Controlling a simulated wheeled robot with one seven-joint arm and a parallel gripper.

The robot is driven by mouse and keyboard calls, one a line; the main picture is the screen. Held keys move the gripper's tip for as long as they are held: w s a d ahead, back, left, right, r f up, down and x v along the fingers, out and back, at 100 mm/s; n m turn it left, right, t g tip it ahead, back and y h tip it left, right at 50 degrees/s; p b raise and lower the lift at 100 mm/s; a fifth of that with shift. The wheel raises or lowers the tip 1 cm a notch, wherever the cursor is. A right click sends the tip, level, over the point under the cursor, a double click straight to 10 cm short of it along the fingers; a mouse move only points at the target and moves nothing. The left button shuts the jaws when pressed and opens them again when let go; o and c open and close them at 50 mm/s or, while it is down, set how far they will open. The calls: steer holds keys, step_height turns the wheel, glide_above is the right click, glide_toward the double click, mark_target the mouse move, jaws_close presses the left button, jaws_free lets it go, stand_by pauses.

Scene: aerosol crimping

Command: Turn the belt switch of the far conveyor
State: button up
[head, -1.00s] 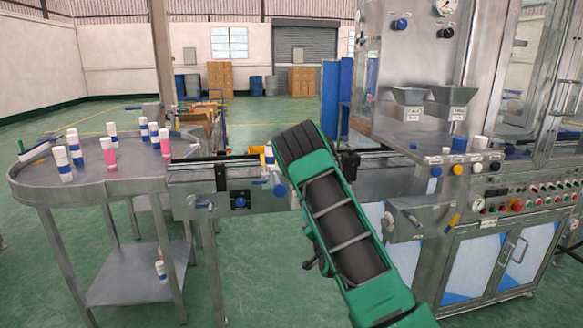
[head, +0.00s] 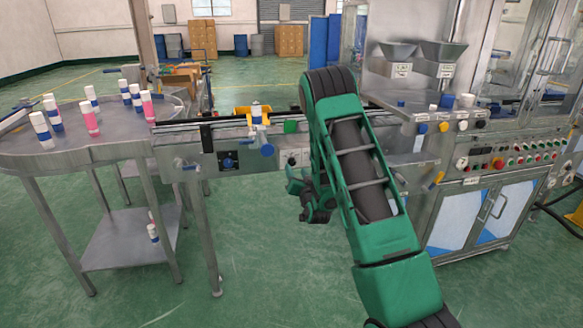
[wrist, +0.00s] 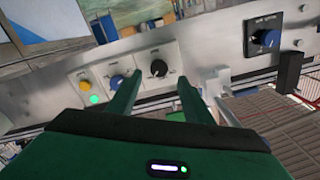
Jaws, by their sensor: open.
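A dark plate with a blue rotary knob (wrist: 265,40) is on the steel conveyor side at right in the wrist view. In the head view this blue knob (head: 228,162) is on the conveyor front, left of my arm. Its label is too small to read. In the wrist view a black knob (wrist: 158,69) and a second blue knob (wrist: 117,81) are on light plates. My gripper (wrist: 157,92) is open and empty, its fingers pointing at the panel with the black knob between them in the picture. My gripper also shows in the head view (head: 303,192), in front of the conveyor.
A yellow button (wrist: 85,86) and a lit green lamp (wrist: 94,99) are beside the knobs. A round steel table (head: 90,155) with several capped cans stands left. The crimping machine (head: 490,150) with its buttons stands right. Open green floor lies in front.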

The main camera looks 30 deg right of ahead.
mark_target(292, 162)
steer(key=x, duration=0.6)
steer(key=shift+w+d, duration=0.15)
steer(key=c, duration=1.1)
